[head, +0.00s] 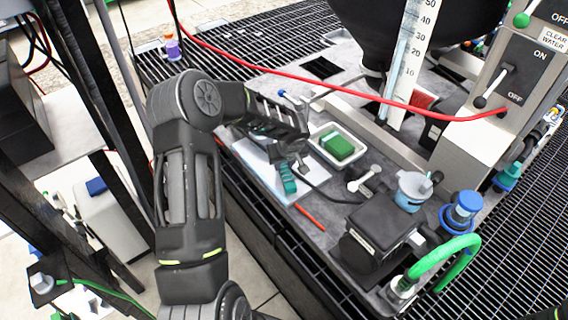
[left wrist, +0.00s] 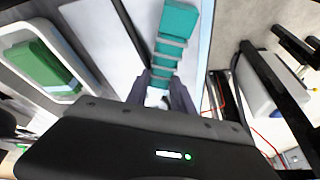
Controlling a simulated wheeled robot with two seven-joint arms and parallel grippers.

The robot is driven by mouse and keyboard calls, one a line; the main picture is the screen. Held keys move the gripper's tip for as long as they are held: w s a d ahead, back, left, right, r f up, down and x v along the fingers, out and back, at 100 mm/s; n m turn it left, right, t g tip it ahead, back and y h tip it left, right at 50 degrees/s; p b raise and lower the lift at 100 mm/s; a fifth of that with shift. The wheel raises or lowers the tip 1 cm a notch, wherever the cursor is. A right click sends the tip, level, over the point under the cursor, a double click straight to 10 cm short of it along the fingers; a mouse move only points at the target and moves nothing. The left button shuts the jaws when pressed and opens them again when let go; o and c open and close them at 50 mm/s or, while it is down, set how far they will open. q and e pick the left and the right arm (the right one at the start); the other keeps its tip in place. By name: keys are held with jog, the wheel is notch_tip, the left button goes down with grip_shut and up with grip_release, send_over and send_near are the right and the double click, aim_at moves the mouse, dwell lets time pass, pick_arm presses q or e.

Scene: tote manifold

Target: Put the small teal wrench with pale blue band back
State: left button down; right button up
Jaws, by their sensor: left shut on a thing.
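The teal wrench with pale bands (head: 287,178) hangs at the fingertips of my left gripper (head: 292,150), over the pale board (head: 262,178). In the left wrist view the teal wrench (left wrist: 176,48) runs up from between the fingers of my left gripper (left wrist: 165,90), which is shut on it. My right gripper is not in view.
A white tray with a green block (head: 338,146) stands right of the gripper; the tray rim (left wrist: 62,40) is close in the left wrist view. A red pen (head: 310,217), a grey fitting (head: 362,180) and a black box (head: 375,240) lie nearby. A red hose (head: 330,88) crosses behind.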

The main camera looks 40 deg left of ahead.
pick_arm(q)
jog(key=shift+f, duration=0.25)
jog(key=c, duration=1.1)
grip_release()
jog(key=v, duration=1.2)
jog(key=shift+b, duration=0.35)
